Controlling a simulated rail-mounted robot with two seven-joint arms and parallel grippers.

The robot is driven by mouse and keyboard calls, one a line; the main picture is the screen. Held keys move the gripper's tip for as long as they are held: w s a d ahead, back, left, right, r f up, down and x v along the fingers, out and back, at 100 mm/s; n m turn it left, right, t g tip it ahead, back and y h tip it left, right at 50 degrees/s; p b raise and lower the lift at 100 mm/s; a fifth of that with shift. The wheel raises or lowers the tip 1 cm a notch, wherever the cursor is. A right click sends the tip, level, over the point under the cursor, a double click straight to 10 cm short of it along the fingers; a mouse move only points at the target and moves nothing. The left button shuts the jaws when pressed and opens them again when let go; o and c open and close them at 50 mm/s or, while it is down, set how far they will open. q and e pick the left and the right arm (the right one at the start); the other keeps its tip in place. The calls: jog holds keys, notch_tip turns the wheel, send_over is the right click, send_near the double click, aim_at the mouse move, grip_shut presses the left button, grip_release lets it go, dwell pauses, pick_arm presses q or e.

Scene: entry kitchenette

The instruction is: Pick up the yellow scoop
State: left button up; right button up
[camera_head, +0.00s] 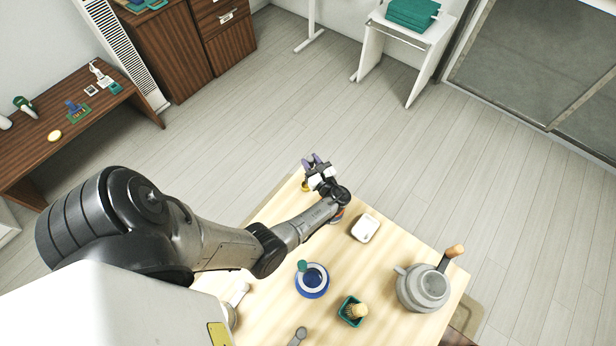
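My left arm reaches in from the left over the light wooden table (385,265). Its gripper (313,161) is at the table's far corner, with its two purplish fingertips apart and nothing visible between them. A small yellow piece (305,187) shows at the table corner just beside and below the gripper. It is mostly hidden by the gripper, and I cannot tell whether it is the yellow scoop. No other clear yellow scoop shows on the table. My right gripper is not in view.
On the table are a white dish (365,228), a blue-rimmed bowl (312,281), a green box with a brush-like thing (353,311) and a grey pot with a wooden handle (424,288). A brown side table (70,120) stands at left. The floor beyond is clear.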

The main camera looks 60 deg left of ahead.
pick_arm(q)
jog(key=c, duration=0.5)
jog(key=shift+r, duration=0.1)
